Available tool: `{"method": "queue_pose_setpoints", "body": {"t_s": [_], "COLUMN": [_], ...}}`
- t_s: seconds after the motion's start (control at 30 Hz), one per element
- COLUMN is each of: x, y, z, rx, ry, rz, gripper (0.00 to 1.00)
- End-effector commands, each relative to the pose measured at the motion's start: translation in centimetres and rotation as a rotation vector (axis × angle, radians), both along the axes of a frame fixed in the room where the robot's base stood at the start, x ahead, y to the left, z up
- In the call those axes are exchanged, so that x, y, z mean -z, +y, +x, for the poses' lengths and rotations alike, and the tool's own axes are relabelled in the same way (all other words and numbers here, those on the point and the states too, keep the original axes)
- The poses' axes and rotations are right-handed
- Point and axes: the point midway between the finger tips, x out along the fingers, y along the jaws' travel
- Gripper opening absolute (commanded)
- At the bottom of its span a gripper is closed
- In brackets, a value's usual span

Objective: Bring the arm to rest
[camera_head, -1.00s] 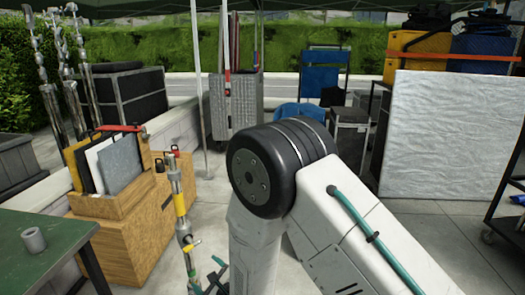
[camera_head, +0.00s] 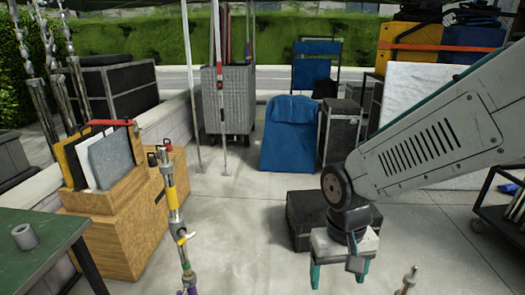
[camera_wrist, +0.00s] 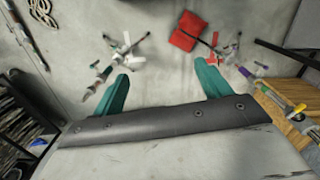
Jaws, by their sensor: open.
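My arm (camera_head: 430,140) reaches in from the right edge of the head view and slopes down to a dark wrist joint. My gripper (camera_head: 338,277) hangs below that joint with its two teal fingers pointing down and set apart. In the wrist view my gripper (camera_wrist: 162,82) shows both teal fingers spread, with nothing between them. It is open and empty, above the concrete floor (camera_wrist: 75,75).
A black case (camera_head: 305,218) stands on the floor behind my gripper. A stand pole (camera_head: 172,200) rises left of centre beside wooden boxes (camera_head: 105,235). A green table (camera_head: 35,260) is at lower left, a black cart (camera_head: 500,225) at right. A red object (camera_wrist: 188,30) lies on the floor.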

Motion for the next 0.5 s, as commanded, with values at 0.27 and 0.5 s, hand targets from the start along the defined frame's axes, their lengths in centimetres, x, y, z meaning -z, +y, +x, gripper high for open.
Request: {"method": "queue_pose_setpoints", "body": {"t_s": [0.27, 0.5], "x": [-7.6, -11.3], "y": [-7.0, -10.2], "z": [-7.6, -11.0], "rx": [-0.094, 0.018], "ry": [0.049, -0.089], "rz": [0.007, 0.021], "gripper": [0.76, 0.76]}}
